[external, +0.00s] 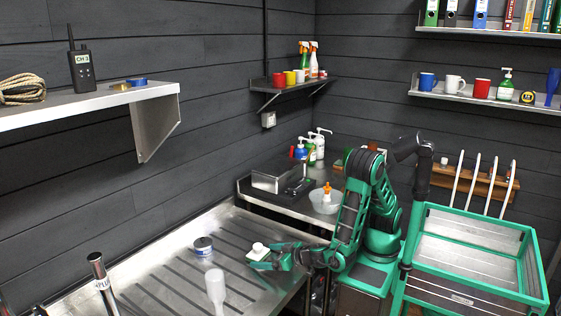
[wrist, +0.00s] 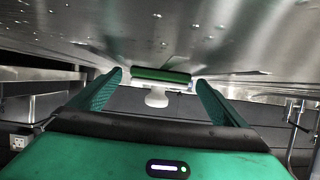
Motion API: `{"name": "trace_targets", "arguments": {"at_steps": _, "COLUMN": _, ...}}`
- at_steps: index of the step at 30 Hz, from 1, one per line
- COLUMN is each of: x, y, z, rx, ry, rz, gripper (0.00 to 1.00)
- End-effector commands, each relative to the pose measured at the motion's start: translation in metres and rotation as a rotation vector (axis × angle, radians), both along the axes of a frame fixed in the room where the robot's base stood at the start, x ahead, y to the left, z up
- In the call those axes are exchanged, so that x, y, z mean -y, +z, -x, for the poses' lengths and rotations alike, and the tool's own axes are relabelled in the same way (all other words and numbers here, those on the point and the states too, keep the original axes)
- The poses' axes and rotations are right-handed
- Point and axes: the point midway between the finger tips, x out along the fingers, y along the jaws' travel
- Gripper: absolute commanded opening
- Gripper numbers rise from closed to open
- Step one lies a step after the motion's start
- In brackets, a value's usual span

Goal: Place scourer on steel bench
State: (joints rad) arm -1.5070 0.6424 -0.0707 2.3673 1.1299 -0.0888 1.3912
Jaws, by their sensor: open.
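The scourer (external: 258,251), a white block with a knob-like handle and a green pad, sits at the right part of the steel bench (external: 150,262), pad down, and appears to rest on it. My gripper (external: 262,262) is low over the bench at the scourer. In the wrist view, which looks upside down, the scourer (wrist: 160,76) is between the fingertips of my gripper (wrist: 158,82), with a gap on either side. The fingers are open and not touching it. The bench surface (wrist: 225,30) fills the top of that view.
A small dark-and-white tin (external: 203,246) and a pale translucent bottle-like piece (external: 215,288) stand on the bench. A steel cylinder (external: 98,270) is at the front left. A green-framed cart (external: 470,245) is at the right. The bench's middle is mostly clear.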

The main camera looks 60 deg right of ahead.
Motion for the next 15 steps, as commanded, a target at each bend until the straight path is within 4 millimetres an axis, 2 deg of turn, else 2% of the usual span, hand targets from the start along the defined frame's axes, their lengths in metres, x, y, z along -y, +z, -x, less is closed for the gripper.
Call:
{"name": "trace_targets", "arguments": {"at_steps": 3, "x": 0.0000, "y": 0.0003, "z": 0.0001, "rx": 0.000, "ry": 0.000, "rz": 0.000, "gripper": 0.96}}
{"name": "trace_targets", "arguments": {"at_steps": 9, "x": 0.0001, "y": 0.0005, "z": 0.0001, "rx": 0.000, "ry": 0.000, "rz": 0.000, "gripper": 0.51}}
{"name": "trace_targets", "arguments": {"at_steps": 11, "x": 0.0001, "y": 0.0006, "z": 0.0001, "rx": 0.001, "ry": 0.000, "rz": 0.000, "gripper": 0.47}}
{"name": "trace_targets", "arguments": {"at_steps": 15, "x": 0.0001, "y": 0.0007, "z": 0.0000, "rx": 0.001, "ry": 0.000, "rz": 0.000, "gripper": 0.47}}
